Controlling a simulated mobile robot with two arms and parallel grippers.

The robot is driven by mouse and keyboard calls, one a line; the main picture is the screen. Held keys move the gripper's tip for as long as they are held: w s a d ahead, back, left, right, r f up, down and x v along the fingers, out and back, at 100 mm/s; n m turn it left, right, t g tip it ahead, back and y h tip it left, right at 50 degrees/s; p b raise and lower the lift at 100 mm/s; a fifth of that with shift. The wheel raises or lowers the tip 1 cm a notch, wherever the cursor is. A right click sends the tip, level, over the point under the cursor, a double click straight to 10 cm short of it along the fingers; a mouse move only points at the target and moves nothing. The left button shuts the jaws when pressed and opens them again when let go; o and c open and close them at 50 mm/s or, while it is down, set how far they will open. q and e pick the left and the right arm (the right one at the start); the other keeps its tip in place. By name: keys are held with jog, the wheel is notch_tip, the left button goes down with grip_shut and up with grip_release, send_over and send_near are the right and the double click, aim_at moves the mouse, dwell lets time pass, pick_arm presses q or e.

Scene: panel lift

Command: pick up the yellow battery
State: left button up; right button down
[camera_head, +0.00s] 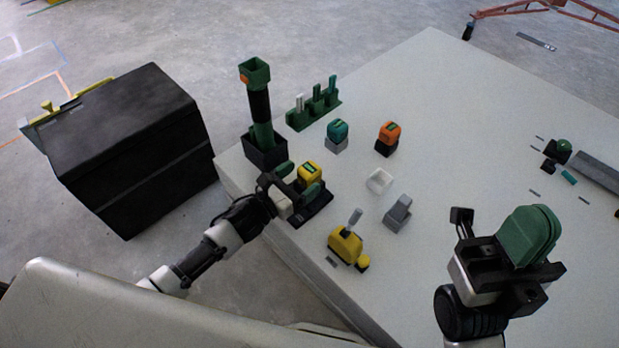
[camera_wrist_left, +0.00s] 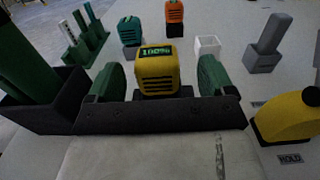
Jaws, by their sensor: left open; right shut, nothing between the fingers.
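The yellow battery (camera_head: 309,173) sits on a dark base on the white table, toward its left edge. In the left wrist view, the yellow battery (camera_wrist_left: 156,70) stands upright, with a green label on its top edge. My left gripper (camera_head: 299,183) is open, with its green fingers on either side of the battery; in the left wrist view the fingers (camera_wrist_left: 160,82) flank it with small gaps showing. My right gripper (camera_head: 530,236) is shut and empty above the table at the right.
A green and black tool (camera_head: 259,100) stands in a dark holder at left. A yellow device (camera_head: 345,244), grey block (camera_head: 397,213) and white tray (camera_head: 379,181) are nearby.

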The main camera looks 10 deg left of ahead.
pick_arm(q)
jog(key=x, duration=0.2)
jog(key=shift+w+f+b, duration=0.2)
jog(key=shift+w+b, duration=0.2)
jog(key=shift+w+d+r, duration=0.1)
jog(key=shift+w+d, duration=0.25)
jog(key=shift+w, duration=0.1)
jog(key=c, duration=1.1)
